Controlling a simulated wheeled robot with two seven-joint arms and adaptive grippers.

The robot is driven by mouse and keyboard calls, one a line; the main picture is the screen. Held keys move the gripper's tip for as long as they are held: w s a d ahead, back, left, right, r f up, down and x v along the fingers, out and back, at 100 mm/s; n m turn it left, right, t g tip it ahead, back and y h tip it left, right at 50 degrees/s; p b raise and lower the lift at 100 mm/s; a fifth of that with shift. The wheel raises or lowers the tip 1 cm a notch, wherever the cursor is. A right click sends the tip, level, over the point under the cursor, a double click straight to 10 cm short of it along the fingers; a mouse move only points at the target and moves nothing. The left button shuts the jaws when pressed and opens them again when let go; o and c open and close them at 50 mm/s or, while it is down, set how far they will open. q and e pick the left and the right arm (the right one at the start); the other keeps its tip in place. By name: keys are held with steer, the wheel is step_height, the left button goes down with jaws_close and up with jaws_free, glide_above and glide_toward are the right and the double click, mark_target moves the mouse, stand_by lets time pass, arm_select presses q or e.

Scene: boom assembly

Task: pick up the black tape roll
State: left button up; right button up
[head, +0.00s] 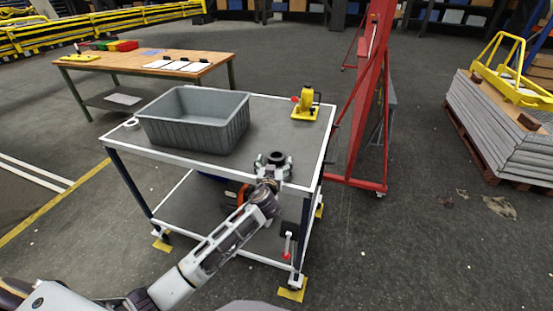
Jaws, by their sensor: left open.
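The black tape roll (277,156) sits near the front right of the grey cart's top. My left gripper (273,162) is at the roll, with its fingers spread to either side of it. It is open. The arm comes up from the lower left and hides part of the cart's front edge. Whether the fingers touch the roll cannot be told. My right gripper is not in view.
The cart top (262,120) also holds a grey bin (196,137), a white roll (132,124) and a yellow tool (306,103). A red frame (365,90) stands right of the cart. A wooden table (150,63) stands behind left.

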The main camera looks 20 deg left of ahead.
mark_target(275, 160)
arm_select(q)
steer(key=shift+p+x, duration=0.3)
steer(key=shift+x, duration=1.35)
steer(key=shift+c, duration=0.3)
steer(key=c, duration=1.1)
steer(key=shift+o, duration=0.2)
step_height(275, 160, up, 10)
steer(key=shift+d, duration=0.1)
